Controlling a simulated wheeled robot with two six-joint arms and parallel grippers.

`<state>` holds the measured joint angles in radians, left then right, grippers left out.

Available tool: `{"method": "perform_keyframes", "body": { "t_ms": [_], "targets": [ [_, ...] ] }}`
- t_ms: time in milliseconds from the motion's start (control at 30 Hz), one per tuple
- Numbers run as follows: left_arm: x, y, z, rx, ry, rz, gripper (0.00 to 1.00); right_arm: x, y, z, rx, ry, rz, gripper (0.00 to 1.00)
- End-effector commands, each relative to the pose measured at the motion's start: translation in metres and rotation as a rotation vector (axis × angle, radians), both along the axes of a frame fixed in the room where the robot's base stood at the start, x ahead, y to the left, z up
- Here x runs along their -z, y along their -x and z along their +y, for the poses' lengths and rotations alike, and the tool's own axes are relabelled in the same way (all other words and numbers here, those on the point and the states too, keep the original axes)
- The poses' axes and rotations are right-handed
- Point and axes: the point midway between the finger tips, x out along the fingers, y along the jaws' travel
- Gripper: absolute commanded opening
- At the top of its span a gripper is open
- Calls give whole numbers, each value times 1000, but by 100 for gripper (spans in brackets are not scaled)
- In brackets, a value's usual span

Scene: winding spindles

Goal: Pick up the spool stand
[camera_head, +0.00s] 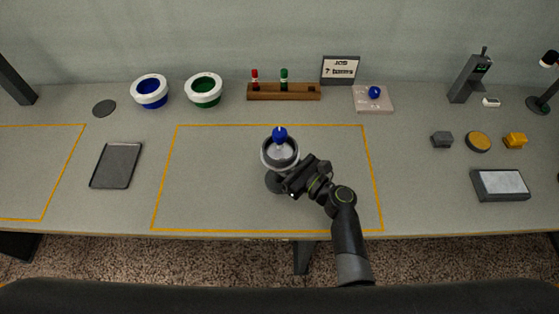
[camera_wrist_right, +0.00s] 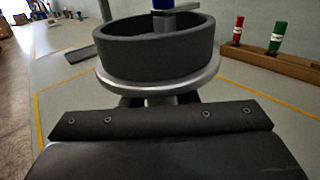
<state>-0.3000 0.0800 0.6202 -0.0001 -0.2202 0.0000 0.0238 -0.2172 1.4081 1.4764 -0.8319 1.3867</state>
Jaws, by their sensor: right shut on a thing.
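The spool stand (camera_head: 270,158) is a grey round cup with a pale rim and a blue knob (camera_head: 280,134) above its middle. It is in the middle of the central outlined area, with a dark round patch (camera_head: 272,181) below it; I cannot tell if that is its base or a shadow. My right gripper (camera_head: 293,180) is shut on the stand from its lower right. In the right wrist view the grey cup (camera_wrist_right: 155,52) is large, just beyond my gripper, and its lower part is hidden. My left gripper is not in view.
A blue-lined spool (camera_head: 141,88) and a green-lined spool (camera_head: 195,86) stand at the back left. A wooden rack (camera_head: 300,97) holds a red and a green marker. A dark tray (camera_head: 117,165) lies to the left. Free tabletop surrounds the stand inside the orange outline.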

Motion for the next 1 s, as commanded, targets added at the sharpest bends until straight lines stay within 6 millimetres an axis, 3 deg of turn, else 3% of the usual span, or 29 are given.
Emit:
{"method": "perform_keyframes", "body": {
  "t_ms": [267,800,1000],
  "targets": [
    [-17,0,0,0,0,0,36,-18,0,0,0,-2,-3,0],
    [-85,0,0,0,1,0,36,-89,0,0,0,-2,-3,0],
    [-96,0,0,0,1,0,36,-101,0,0,0,-2,-3,0]
  ]
}}
